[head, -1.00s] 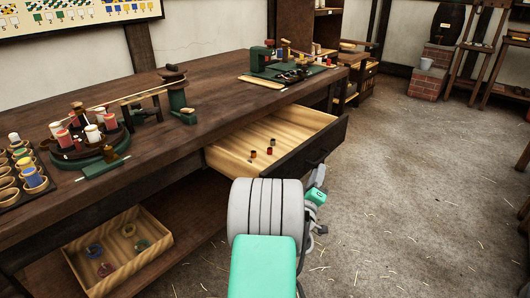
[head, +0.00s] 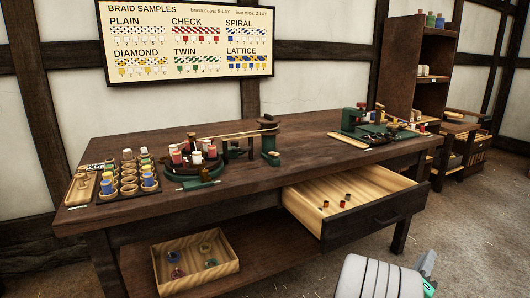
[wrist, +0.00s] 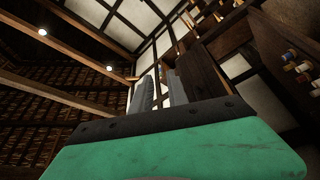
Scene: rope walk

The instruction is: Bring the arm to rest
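My gripper (wrist: 161,92) shows in the wrist view, pointing up toward the wall and rafters. Its two grey fingers stand a little apart, with nothing seen between them.
The drawer (head: 388,206) juts out from the workbench (head: 110,222), with several small bobbins inside. A braiding stand (head: 203,180) and bobbin cups stand on top. A wooden box (head: 166,281) sits on the lower shelf. Floor (head: 465,230) to the right looks clear.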

